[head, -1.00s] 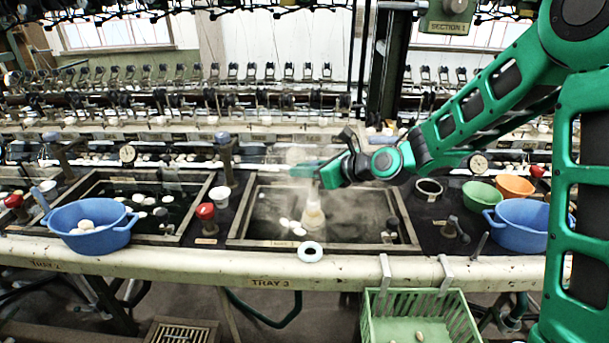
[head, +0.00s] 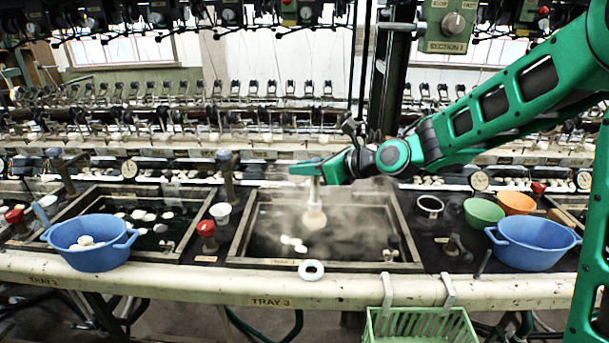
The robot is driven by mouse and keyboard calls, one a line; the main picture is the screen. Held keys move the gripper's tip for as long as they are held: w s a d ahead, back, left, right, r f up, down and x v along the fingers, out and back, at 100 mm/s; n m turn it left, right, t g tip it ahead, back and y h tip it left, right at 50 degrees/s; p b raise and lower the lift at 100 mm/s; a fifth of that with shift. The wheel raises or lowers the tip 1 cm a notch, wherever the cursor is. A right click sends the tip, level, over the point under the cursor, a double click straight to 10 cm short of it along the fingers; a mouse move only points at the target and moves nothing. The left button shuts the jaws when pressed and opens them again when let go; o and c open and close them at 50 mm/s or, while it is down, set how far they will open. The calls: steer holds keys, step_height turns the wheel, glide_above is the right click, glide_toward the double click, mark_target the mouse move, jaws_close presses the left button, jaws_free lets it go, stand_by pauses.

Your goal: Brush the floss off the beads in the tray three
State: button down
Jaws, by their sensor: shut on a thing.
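Tray three (head: 238,247) is the dark, wood-framed basin at the middle of the bench, above the "TRAY 3" label. Steam rises over its water. A few white beads (head: 293,243) float near its middle left. My gripper (head: 312,170) is over the back of the tray, shut on a brush (head: 314,212) with a pale handle and a rounded light head. The brush hangs down, its head right of the beads and apart from them in the picture. Steam blurs whether the head touches the water. No floss can be made out at this size.
A blue basin (head: 90,257) with pale beads stands left, another blue basin (head: 535,252) right. Green (head: 484,212) and orange (head: 516,203) bowls sit behind the latter. A white ring (head: 311,270) lies on the front edge. A green basket (head: 420,326) hangs below it.

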steer(key=shift+s+r, duration=0.2)
steer(key=shift+r, duration=1.55)
stand_by(0.4)
